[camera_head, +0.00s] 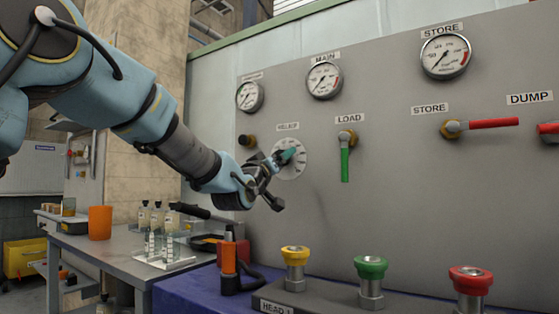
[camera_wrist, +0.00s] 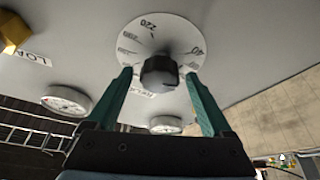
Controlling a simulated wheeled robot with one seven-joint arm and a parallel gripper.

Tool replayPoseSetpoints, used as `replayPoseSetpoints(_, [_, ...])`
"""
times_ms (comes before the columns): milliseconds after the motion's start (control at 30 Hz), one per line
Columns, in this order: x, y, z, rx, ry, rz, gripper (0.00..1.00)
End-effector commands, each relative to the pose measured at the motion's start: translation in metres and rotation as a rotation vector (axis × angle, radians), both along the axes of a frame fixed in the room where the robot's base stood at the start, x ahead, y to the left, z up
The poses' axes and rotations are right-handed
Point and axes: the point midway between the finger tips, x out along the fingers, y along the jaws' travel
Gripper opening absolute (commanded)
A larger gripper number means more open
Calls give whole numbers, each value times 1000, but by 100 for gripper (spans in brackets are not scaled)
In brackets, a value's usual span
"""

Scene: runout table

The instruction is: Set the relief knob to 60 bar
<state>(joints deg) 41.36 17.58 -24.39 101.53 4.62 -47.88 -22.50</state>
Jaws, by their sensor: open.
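The relief knob (camera_wrist: 159,72) is a dark, faceted knob at the centre of a white round dial (camera_wrist: 133,31) with printed numbers. The wrist view shows the dial rotated, with "220" at its top and "40" at right. I cannot tell which mark the knob points to. My gripper (camera_wrist: 159,74) is open, with one teal finger on each side of the knob and visible gaps between; I cannot tell how far the tips reach along it. In the head view my gripper (camera_head: 287,157) is in front of the dial (camera_head: 291,171) and hides the knob.
Gauges sit above: MAIN (camera_head: 324,80) and STORE (camera_head: 445,54). Right of the dial are a green LOAD lever (camera_head: 345,163) and a red STORE lever (camera_head: 490,123). Yellow (camera_head: 295,255), green (camera_head: 370,267) and red (camera_head: 470,280) capped fittings stand below. An orange cup (camera_head: 99,222) is left.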

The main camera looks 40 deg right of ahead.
Motion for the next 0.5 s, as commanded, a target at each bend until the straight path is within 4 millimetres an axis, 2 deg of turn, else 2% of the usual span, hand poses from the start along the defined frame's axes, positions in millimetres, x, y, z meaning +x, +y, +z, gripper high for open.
replayPoseSetpoints(300, [-23, 51, -22, 1, -1, 2, 85])
replayPoseSetpoints(500, [-35, 77, -32, 1, 0, 1, 85])
